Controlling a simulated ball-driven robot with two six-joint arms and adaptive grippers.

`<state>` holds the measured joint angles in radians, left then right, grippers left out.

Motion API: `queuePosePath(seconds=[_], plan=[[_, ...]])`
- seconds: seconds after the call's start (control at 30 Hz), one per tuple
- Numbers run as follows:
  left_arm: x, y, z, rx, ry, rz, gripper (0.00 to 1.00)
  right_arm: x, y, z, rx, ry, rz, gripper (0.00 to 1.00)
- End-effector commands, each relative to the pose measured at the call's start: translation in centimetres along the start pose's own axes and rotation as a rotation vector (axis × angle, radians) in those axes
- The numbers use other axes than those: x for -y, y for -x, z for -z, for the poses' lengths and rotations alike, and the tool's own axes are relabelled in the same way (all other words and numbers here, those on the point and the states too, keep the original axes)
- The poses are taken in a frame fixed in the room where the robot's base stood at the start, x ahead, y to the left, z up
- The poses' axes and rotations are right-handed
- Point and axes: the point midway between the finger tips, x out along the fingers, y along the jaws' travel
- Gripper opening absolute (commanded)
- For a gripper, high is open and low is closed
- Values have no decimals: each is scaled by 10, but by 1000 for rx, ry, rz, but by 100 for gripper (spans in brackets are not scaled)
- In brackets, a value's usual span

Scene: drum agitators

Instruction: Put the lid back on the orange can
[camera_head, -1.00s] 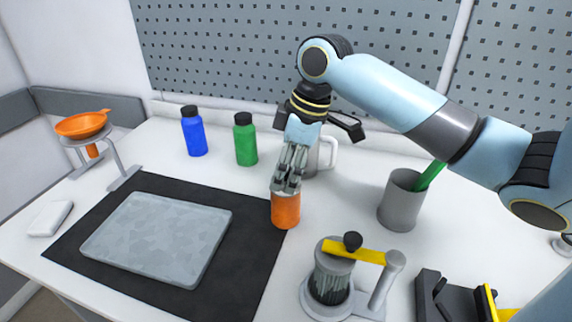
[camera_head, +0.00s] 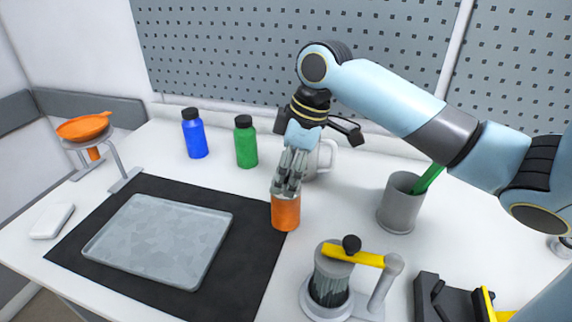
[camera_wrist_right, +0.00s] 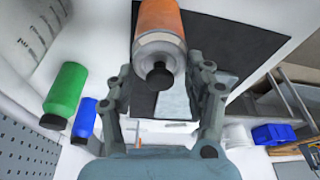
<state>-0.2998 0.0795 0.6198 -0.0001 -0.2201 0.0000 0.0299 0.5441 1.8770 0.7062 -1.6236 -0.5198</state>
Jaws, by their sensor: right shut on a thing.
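The orange can (camera_head: 286,213) stands upright at the right edge of the black mat. It also shows at the top of the right wrist view (camera_wrist_right: 159,17). A grey lid (camera_wrist_right: 158,45) with a black knob (camera_wrist_right: 159,76) is at the can's top end, between my right fingers. My right gripper (camera_head: 287,187) points down at the top of the can and is shut on the lid. The fingers hide most of the lid in the head view. Whether the lid sits fully down on the rim cannot be told. My left gripper is not in view.
A grey mug (camera_head: 323,160) stands close behind my right gripper. Green (camera_head: 245,145) and blue (camera_head: 195,137) bottles stand at the back. A crank device (camera_head: 330,285) is at front right, a grey cup (camera_head: 399,205) farther right. A grey tray (camera_head: 160,240) lies on the black mat (camera_head: 255,265).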

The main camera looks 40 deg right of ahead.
Motion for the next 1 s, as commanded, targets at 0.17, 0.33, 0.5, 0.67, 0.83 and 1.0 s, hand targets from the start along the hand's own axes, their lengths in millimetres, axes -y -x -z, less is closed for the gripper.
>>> queuePosePath(seconds=[0.17,0.33,0.5,0.67,0.83,1.0], plan=[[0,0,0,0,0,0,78,0,0,0,0,0,0,36],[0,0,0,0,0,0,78,0,0,0,0,0,0,63],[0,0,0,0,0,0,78,0,0,0,1,0,0,80],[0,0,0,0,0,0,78,0,0,0,1,0,0,81],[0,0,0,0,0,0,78,0,0,0,1,0,0,100],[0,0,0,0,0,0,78,0,0,0,1,0,0,100]])
